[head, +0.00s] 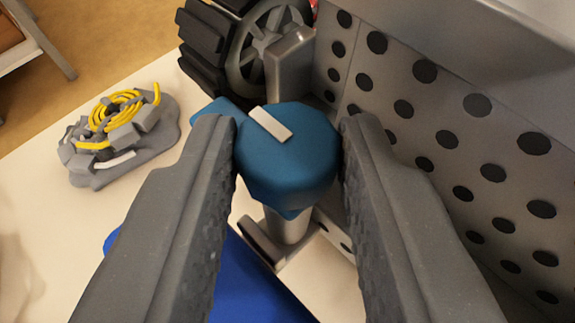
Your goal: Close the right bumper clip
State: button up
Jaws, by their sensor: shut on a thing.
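My gripper (289,150) reaches in from the bottom of the head view, one grey finger on each side of a blue rounded knob (287,172). The fingers are shut on the knob and touch its left and right sides. The knob has a short white mark on top and a blue tab at its upper left. It sits on a grey metal post (285,228) beside a perforated metal panel (440,130). I cannot tell for sure whether this knob is the bumper clip. The parts under it are partly hidden by the knob and fingers.
A black-treaded wheel (262,45) and a grey bracket (290,66) stand just behind the knob. A grey part with coiled yellow cable (118,130) lies on the pale table (60,225) at left. A bright blue surface (250,285) lies below. The perforated panel closes off the right side.

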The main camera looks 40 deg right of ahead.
jog(key=shift+n+t+b, duration=0.3)
jog(key=shift+t+b, duration=0.1)
jog(key=shift+b, duration=0.25)
jog(key=b, duration=0.1)
jog(key=n+t+y+b, duration=0.1)
jog(key=b, duration=0.1)
jog(key=shift+s+d+f+y, duration=0.1)
jog(key=shift+d+y, duration=0.1)
jog(key=shift+y, duration=0.1)
jog(key=shift+n+t+y+b, duration=0.3)
jog(key=shift+n+y+b, duration=0.25)
jog(key=shift+n, duration=0.15)
jog(key=o, duration=1)
jog(key=shift+s+a, duration=0.1)
jog(key=p+v, duration=0.2)
jog(key=v, duration=1.1)
jog(key=shift+s+a+r, duration=0.15)
jog(key=shift+s+r, duration=0.05)
jog(key=shift+r, duration=0.05)
jog(key=shift+c, duration=0.2)
